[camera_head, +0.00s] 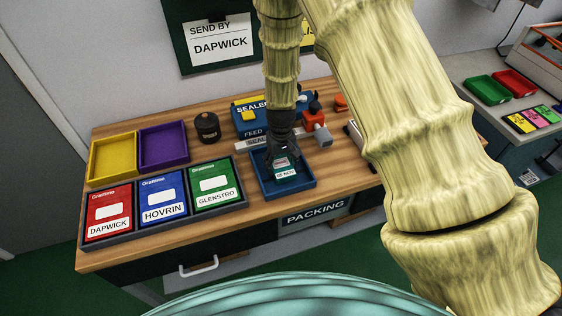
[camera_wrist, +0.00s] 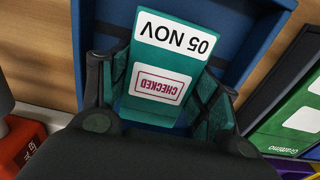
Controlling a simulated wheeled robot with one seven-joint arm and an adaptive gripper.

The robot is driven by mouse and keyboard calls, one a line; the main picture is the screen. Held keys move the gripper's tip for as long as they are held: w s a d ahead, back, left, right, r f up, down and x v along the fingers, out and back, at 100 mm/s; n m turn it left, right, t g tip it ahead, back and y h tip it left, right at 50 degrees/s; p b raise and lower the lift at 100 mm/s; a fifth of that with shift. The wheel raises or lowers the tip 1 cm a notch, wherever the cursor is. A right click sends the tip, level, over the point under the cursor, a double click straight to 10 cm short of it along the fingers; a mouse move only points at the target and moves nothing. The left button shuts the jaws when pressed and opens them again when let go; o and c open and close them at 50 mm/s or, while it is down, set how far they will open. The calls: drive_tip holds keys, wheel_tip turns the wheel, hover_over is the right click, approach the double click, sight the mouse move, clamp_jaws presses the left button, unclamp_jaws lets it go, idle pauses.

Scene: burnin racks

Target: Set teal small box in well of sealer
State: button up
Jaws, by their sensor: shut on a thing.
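The teal small box (camera_head: 286,173) is in my gripper (camera_head: 279,155), in or just above a blue open tray (camera_head: 301,190) in front of the sealer. I cannot tell whether the box touches the tray floor. The wrist view shows the box (camera_wrist: 171,62) between both fingers of my gripper (camera_wrist: 160,105), with its "05 NOV" and "CHECKED" labels upside down. The blue tray rim (camera_wrist: 252,38) shows around and beyond it. The sealer (camera_head: 245,122) is a blue machine marked "SEALER" and "FEED", partly hidden by my arm.
Red, blue and green marked bins, DAPWICK (camera_head: 108,211), HOVRIN (camera_head: 162,198) and GLENSTRO (camera_head: 214,184), stand left of the tray. Yellow (camera_head: 112,158) and purple (camera_head: 163,146) trays and a dark canister (camera_head: 207,127) are behind. A red-and-grey part (camera_head: 316,127) stands by the sealer's right.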

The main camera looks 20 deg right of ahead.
sight(281, 164)
drive_tip(key=shift+f, duration=0.15)
drive_tip(key=o, duration=1.1)
drive_tip(key=shift+r+b, duration=1.75)
drive_tip(key=shift+r, duration=4.4)
